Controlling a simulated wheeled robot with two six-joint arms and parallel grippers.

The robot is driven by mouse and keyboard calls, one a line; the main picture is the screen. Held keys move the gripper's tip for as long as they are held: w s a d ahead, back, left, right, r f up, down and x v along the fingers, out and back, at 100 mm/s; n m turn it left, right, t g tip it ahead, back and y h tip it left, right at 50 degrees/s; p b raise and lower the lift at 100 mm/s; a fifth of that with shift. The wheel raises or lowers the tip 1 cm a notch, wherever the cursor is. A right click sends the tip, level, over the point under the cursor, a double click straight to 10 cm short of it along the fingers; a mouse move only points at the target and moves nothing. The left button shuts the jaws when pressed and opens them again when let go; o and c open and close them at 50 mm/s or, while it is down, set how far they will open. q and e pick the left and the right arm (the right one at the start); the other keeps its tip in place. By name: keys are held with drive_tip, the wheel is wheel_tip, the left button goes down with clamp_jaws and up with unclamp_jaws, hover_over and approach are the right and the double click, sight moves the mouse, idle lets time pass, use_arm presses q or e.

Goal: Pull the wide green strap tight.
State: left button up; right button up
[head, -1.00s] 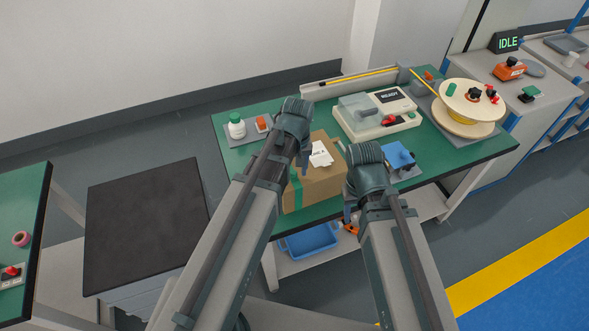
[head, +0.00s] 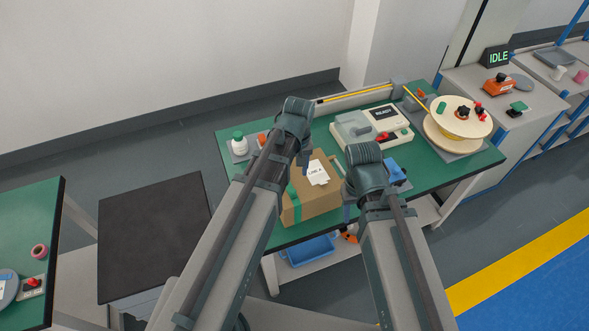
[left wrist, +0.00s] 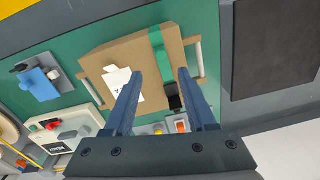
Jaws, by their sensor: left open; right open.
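The wide green strap (head: 291,204) runs over the left part of a brown cardboard box (head: 320,200) on the green bench. In the left wrist view the strap (left wrist: 158,46) crosses the box (left wrist: 124,58), with a dark piece (left wrist: 174,97) at its near end. My left gripper (head: 304,166) is above the box, open and empty; in the left wrist view its fingertips (left wrist: 159,73) are spread on either side of the strap line, apart from it. My right gripper (head: 347,212) is open beside the box's right side; its fingers are mostly hidden behind its wrist.
A white machine (head: 371,128) marked READY stands behind the box. A black-topped cabinet (head: 153,237) is at the left.

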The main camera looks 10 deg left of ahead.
use_arm(q)
drive_tip(key=shift+r+p, duration=1.45)
drive_tip(key=shift+r, duration=0.55)
use_arm(e)
drive_tip(key=shift+r, duration=2)
use_arm(q)
drive_tip(key=s+d+f+m+b, duration=0.7)
drive_tip(key=s+m, duration=0.1)
drive_tip(key=s, duration=0.3)
drive_tip(key=shift+f+m+y+b, duration=0.25)
drive_tip(key=shift+m+y+b, duration=0.05)
drive_tip(key=shift+y, duration=0.1)
use_arm(e)
wheel_tip(320, 180, down, 8)
drive_tip(key=shift+r, duration=0.2)
use_arm(q)
drive_tip(key=shift+a, duration=0.1)
